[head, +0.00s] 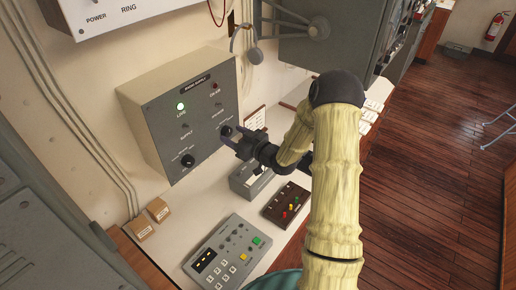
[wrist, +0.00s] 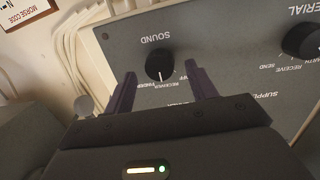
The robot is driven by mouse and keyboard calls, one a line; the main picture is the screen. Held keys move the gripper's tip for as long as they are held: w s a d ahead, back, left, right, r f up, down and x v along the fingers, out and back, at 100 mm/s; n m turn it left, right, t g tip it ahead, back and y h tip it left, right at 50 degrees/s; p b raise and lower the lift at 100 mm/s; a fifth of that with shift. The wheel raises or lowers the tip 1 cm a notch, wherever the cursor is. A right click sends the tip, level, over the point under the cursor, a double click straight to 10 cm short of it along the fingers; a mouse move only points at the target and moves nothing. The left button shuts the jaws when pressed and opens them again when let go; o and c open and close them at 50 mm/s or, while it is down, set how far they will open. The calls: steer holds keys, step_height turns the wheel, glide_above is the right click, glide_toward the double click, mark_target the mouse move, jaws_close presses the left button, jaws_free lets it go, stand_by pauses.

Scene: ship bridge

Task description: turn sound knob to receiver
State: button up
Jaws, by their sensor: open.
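The sound knob (wrist: 158,65) is a round black knob on the grey panel (wrist: 240,75), under the word SOUND. Its white mark points down in the wrist view. The word RECEIVER is printed below the knob, beside other lettering partly hidden by my gripper. My gripper (wrist: 160,70) is open, with one dark finger on each side of the knob. Whether the fingers touch it cannot be told. In the head view my gripper (head: 238,140) is at the panel's right part, by the knob (head: 226,131).
Another black knob, labelled AERIAL (wrist: 303,40), is on the same panel; it also shows in the head view (head: 187,160). A green lamp (head: 181,106) is lit. Below are a keypad console (head: 228,255), a dark box with coloured buttons (head: 287,203) and two small cartons (head: 158,209).

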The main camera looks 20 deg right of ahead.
steer(key=b+v, duration=0.4)
steer(key=v, duration=1.2)
steer(key=shift+b, duration=0.35)
steer(key=shift+f, duration=0.1)
steer(key=s+a+f+m+g+h, duration=0.1)
steer(key=s+a+m+g+h, duration=0.2)
steer(key=s+g, duration=0.3)
steer(key=s+a+f+m+g+h, duration=0.1)
steer(key=s+a+g+h, duration=0.4)
steer(key=s, duration=0.5)
steer(key=shift+a+f+m+g, duration=0.15)
steer(key=shift+f+m+g, duration=0.2)
steer(key=shift+m+g, duration=0.4)
steer(key=shift+c, duration=0.3)
